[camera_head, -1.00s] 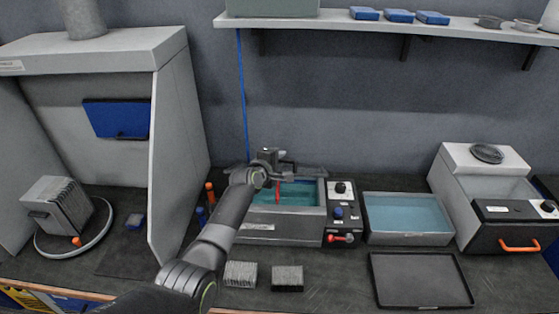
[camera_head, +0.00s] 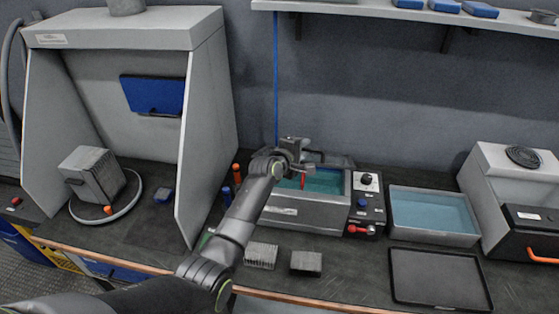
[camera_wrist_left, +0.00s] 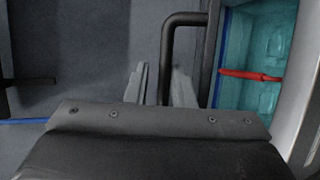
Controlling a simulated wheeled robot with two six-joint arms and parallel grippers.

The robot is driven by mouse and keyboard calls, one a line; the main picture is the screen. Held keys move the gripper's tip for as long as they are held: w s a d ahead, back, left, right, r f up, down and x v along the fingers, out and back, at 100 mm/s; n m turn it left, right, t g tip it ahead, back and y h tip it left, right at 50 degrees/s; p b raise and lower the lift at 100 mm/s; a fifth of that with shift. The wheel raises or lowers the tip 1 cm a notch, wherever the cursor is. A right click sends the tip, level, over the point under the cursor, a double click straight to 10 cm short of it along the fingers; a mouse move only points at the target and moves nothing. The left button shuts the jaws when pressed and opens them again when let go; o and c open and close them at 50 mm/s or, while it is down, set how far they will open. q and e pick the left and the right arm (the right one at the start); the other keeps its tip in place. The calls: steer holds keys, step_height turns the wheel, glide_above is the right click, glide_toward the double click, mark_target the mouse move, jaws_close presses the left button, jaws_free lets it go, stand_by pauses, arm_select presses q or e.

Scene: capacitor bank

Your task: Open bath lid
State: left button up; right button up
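The bath (camera_head: 322,213) is a grey metal box on the bench with teal liquid showing through its open top. A red bar (camera_wrist_left: 250,75) crosses over the liquid. My left gripper (camera_head: 298,148) is at the bath's back left in the head view. In the left wrist view, its two pale fingers (camera_wrist_left: 160,88) stand apart on either side of one leg of a dark bent handle (camera_wrist_left: 187,19), with gaps showing. The lid panel is not clear; my gripper and arm hide part of the bath's back left. My right gripper is not in view.
A control panel (camera_head: 365,205) with knobs and a red lever adjoins the bath on the right. A tray of blue liquid (camera_head: 434,239) and an empty black tray (camera_head: 440,281) lie further right. A fume hood (camera_head: 208,135) stands left. A shelf (camera_head: 385,12) runs above.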

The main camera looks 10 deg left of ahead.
arm_select(q)
steer(key=b+v, duration=0.1)
steer(key=v, duration=1.3)
